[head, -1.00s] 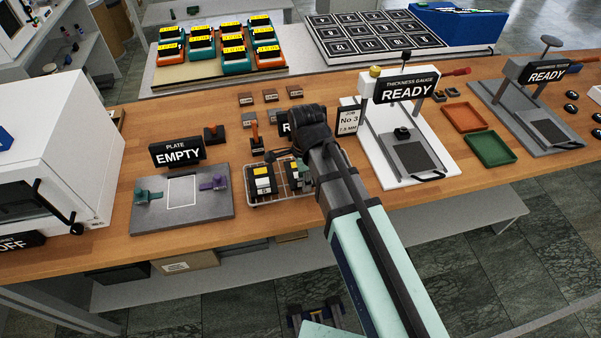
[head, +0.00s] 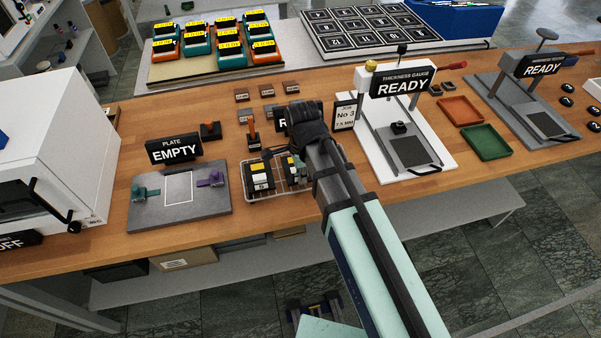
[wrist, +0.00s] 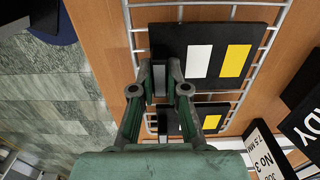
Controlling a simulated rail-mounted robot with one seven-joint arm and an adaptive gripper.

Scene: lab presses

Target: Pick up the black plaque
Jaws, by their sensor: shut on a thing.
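A black plaque (wrist: 168,42) with a white and a yellow patch fills the upper middle of the wrist view. My gripper (wrist: 161,76) has its fingertips close together at the plaque's lower left corner, shut on it. A second black plaque (wrist: 173,118) with the same patches is partly hidden behind my fingers.
A grey plate with an EMPTY sign (head: 174,150) lies left of the rack. A white thickness gauge with a READY sign (head: 402,86) and a No 3 job card (head: 345,115) stand to the right. Small brown blocks (head: 267,91) lie behind. Bare wood shows in front of the rack.

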